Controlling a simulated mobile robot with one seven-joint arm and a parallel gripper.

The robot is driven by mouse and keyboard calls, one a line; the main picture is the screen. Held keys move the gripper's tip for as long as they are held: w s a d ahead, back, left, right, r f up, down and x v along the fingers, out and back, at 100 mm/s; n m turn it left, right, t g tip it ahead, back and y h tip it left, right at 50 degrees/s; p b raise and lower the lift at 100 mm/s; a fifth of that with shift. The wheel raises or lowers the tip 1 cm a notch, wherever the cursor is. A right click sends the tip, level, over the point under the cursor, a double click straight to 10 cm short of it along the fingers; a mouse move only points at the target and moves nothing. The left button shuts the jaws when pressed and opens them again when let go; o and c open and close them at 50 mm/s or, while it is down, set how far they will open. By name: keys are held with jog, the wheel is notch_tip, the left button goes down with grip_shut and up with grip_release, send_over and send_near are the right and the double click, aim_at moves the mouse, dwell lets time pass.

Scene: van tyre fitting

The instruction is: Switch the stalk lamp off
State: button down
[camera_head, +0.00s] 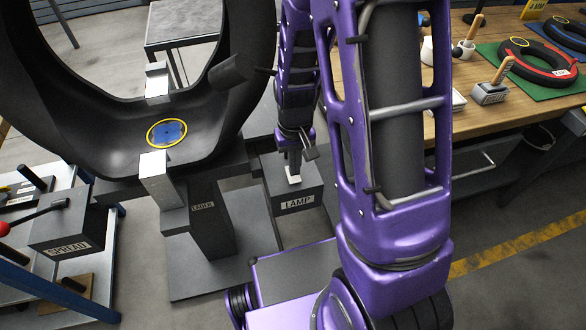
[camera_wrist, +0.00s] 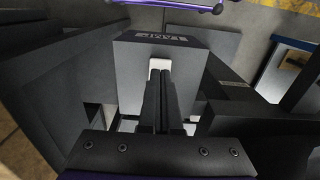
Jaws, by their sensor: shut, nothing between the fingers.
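The dark grey box labelled LAMP (camera_head: 312,203) stands below my arm in the head view. It also shows upside down in the wrist view (camera_wrist: 133,75). A small white switch (camera_head: 294,179) sits on its top; in the wrist view the switch (camera_wrist: 158,64) shows just beyond my fingertips. My gripper (camera_head: 293,168) is shut and empty, pointing down at the switch. The fingertips (camera_wrist: 160,76) overlap part of the switch; I cannot tell whether they touch it. A dark cylinder on a thin stalk (camera_head: 238,69), perhaps the lamp head, is by the tyre; no glow is clear.
A large black tyre (camera_head: 100,118) with a blue, yellow-rimmed patch (camera_head: 167,133) stands at left, held by metal pads. A box labelled SPREAD (camera_head: 70,232) with a red-knobbed lever is at lower left. A wooden bench (camera_head: 460,105) with tools is at right.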

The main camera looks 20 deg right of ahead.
jog(key=shift+r+p, duration=1.85)
jog(key=shift+r, duration=0.8)
